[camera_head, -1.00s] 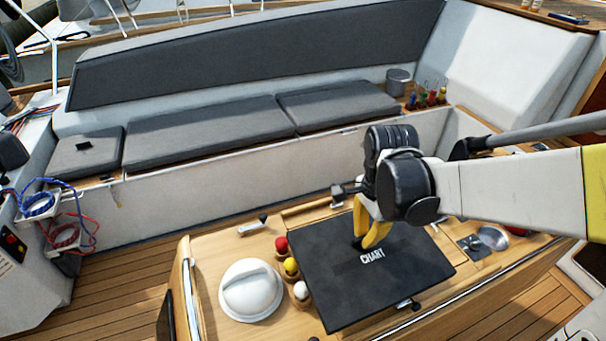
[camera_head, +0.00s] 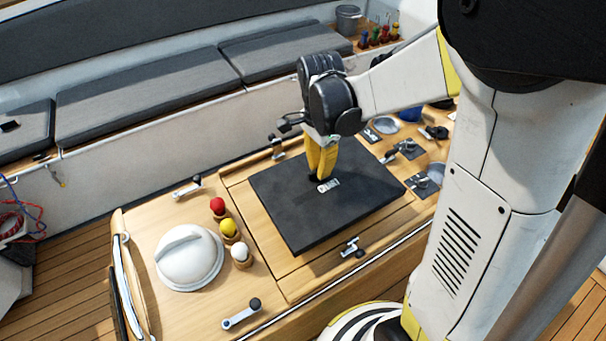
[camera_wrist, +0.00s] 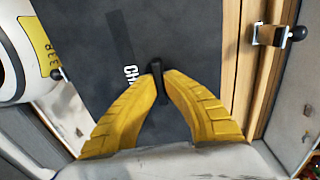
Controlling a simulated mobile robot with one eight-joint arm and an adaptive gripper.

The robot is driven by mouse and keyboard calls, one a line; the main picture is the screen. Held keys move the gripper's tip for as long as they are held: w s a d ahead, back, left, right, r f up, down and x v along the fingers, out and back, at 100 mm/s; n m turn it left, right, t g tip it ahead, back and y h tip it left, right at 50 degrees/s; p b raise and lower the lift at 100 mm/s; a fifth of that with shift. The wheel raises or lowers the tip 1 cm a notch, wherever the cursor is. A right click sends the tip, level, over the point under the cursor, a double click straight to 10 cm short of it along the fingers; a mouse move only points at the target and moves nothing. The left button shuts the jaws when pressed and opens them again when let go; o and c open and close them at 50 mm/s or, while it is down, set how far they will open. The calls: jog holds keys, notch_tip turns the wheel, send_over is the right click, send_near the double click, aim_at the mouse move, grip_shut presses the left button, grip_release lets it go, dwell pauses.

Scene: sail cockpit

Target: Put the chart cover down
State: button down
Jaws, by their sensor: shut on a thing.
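The chart cover (camera_head: 288,208) is a flat dark panel with white CHART lettering, over the wooden table top in the head view. It lies level there, but I cannot tell if it touches the wood or hovers just above it. My gripper (camera_head: 319,173) points down at the middle of the cover. In the wrist view my gripper's yellow fingers (camera_wrist: 157,82) are shut on the cover's small black handle (camera_wrist: 157,70). The fingers partly hide the lettering. Bare wood of the hatch area (camera_head: 240,210) shows along the cover's left and front sides.
Red (camera_head: 217,206), yellow (camera_head: 229,228) and white (camera_head: 240,252) knobs and a white dome (camera_head: 188,256) stand left of the cover. Metal latches sit at the front (camera_head: 350,247) and back (camera_head: 278,147). Small dishes and fittings (camera_head: 385,125) lie to the right.

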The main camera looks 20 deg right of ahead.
aim_at(304, 169)
jog(key=w+a+f, duration=0.2)
jog(key=a, duration=0.1)
jog(key=shift+w+f+b, duration=0.3)
jog(key=shift+w+f, duration=0.1)
notch_tip(304, 169, down, 4)
jog(key=shift+b, duration=0.6)
jog(key=shift+r, duration=0.1)
jog(key=c, duration=2)
grip_release()
jog(key=shift+f, duration=0.2)
jog(key=o, duration=0.4)
jog(key=shift+r, duration=0.1)
